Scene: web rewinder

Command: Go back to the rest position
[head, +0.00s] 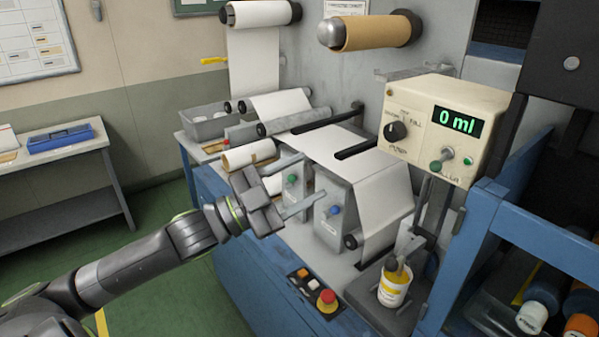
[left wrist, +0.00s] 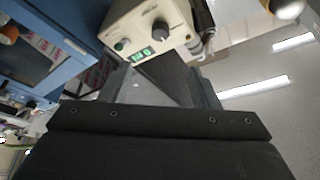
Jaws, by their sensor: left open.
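My left gripper (head: 306,180) reaches in from the left in the head view, its two grey fingers spread apart and nothing visible between them. It is in front of the web rewinder's two small grey boxes, one with a green button (head: 292,179) and one with a blue button (head: 335,210). Whether the fingers touch the boxes cannot be told. In the left wrist view the same gripper (left wrist: 165,75) points toward the cream control box (left wrist: 150,28). My right gripper is in neither view.
The cream box (head: 440,125) reads 0 ml, above a yellow-labelled bottle (head: 394,286). White web (head: 340,150) runs over rollers. A red stop button (head: 327,297) sits at the front edge. A blue frame (head: 540,250) stands right. Green floor (head: 190,285) is open at left.

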